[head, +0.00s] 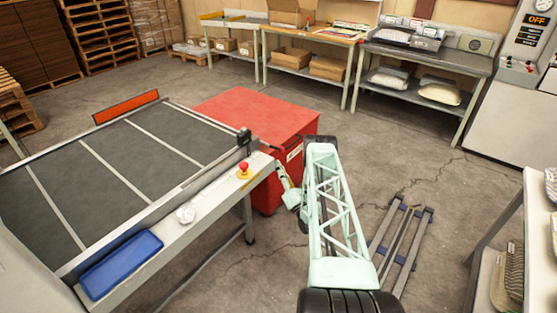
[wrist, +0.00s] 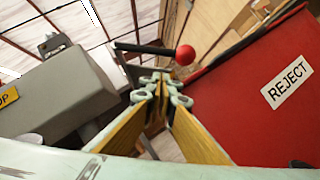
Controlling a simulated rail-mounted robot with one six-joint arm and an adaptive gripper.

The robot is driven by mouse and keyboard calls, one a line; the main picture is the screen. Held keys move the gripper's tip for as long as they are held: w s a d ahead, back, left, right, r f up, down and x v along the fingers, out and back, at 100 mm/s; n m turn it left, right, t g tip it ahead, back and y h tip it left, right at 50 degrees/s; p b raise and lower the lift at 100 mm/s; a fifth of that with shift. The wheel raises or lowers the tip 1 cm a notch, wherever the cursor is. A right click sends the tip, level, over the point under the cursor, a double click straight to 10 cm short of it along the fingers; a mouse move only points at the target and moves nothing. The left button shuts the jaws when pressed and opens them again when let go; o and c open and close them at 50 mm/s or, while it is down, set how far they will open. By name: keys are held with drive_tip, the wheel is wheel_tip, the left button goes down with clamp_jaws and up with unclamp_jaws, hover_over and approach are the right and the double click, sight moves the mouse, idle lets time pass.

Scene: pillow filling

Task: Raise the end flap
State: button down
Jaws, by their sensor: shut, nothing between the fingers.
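A long orange-red panel (head: 126,107) stands along the far edge of the conveyor (head: 140,150); I cannot tell for sure that it is the end flap. In the wrist view a black lever with a red ball knob (wrist: 185,55) lies just beyond my fingertips, its rod running left from the ball. My gripper (wrist: 160,88) is shut and empty, its yellow-padded fingers meeting at the tips, apart from the knob as far as I can tell. In the head view my gripper (head: 281,172) is by the conveyor's near right corner, partly hidden by my arm.
A red reject bin (head: 255,108) stands close beside my gripper; its REJECT label (wrist: 286,82) shows in the wrist view. Floor to the right is mostly open.

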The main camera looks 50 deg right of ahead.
sight(278, 150)
drive_tip(key=shift+w+d+r+b, duration=0.2)
drive_tip(key=shift+w+b, duration=0.4)
drive_tip(key=shift+b, duration=1.3)
drive_tip(key=shift+w+d+r+b, duration=0.2)
drive_tip(key=shift+d+r, duration=0.45)
drive_tip(key=shift+r, duration=0.15)
drive_tip(key=shift+w+d+r+b, duration=0.2)
drive_tip(key=shift+d+r, duration=0.4)
drive_tip(key=shift+r, duration=0.2)
drive_tip(key=shift+d+r+p, duration=0.3)
drive_tip(key=shift+d+p, duration=0.1)
drive_tip(key=shift+p, duration=1.7)
drive_tip(key=shift+d+r+p, duration=0.25)
drive_tip(key=shift+r+p, duration=0.05)
drive_tip(key=shift+p, duration=0.7)
